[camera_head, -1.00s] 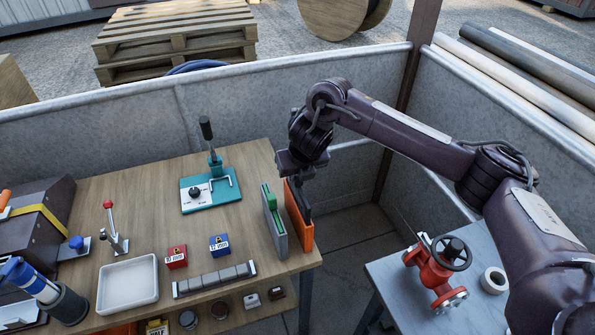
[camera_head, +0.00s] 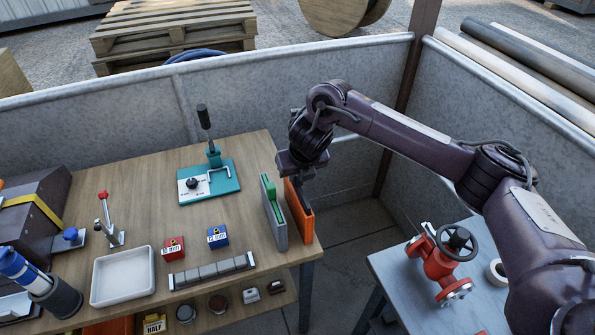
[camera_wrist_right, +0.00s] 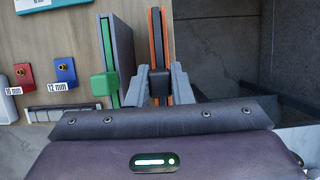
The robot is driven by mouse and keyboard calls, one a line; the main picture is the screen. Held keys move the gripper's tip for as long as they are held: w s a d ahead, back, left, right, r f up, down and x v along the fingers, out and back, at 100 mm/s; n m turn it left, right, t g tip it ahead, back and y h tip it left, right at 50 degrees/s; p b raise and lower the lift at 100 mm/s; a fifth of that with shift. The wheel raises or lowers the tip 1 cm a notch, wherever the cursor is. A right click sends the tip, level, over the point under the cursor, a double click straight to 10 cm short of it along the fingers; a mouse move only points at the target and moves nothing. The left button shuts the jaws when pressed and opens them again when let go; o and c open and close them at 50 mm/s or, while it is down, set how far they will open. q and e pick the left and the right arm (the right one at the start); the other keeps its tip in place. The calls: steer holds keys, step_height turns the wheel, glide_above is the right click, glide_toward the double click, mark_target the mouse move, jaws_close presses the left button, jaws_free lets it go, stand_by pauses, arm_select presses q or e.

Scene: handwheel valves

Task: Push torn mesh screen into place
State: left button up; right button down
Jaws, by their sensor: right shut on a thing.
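An orange-sided slim upright holder (camera_head: 299,218) stands at the right edge of the wooden table, with a dark panel in it. It also shows in the right wrist view (camera_wrist_right: 150,38). My right gripper (camera_wrist_right: 160,85) is shut on the dark tab (camera_wrist_right: 159,82) at the panel's near side, with a finger on each side of it. In the head view my right gripper (camera_head: 300,168) is over the holder's far end. A grey upright holder (camera_head: 279,228) with a green-tabbed panel (camera_head: 268,189) stands beside it on the left. Mesh or tears cannot be made out. My left gripper is out of view.
The wooden table (camera_head: 130,200) also bears a teal fixture (camera_head: 222,187), a white tray (camera_head: 123,274), and red (camera_head: 173,247) and blue (camera_head: 217,237) blocks. A red valve (camera_head: 440,265) stands on a grey table at right. A gap separates the tables; grey walls stand behind.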

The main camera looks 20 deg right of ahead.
steer(key=shift+f+b, duration=0.75)
steer(key=shift+f, duration=0.35)
steer(key=c, duration=1.2)
jaws_free()
steer(key=p+v, duration=0.1)
steer(key=v, duration=0.6)
steer(key=shift+r, duration=0.2)
steer(key=shift+s+r+p, duration=0.25)
steer(key=shift+r+p, duration=0.05)
steer(key=shift+f, duration=0.1)
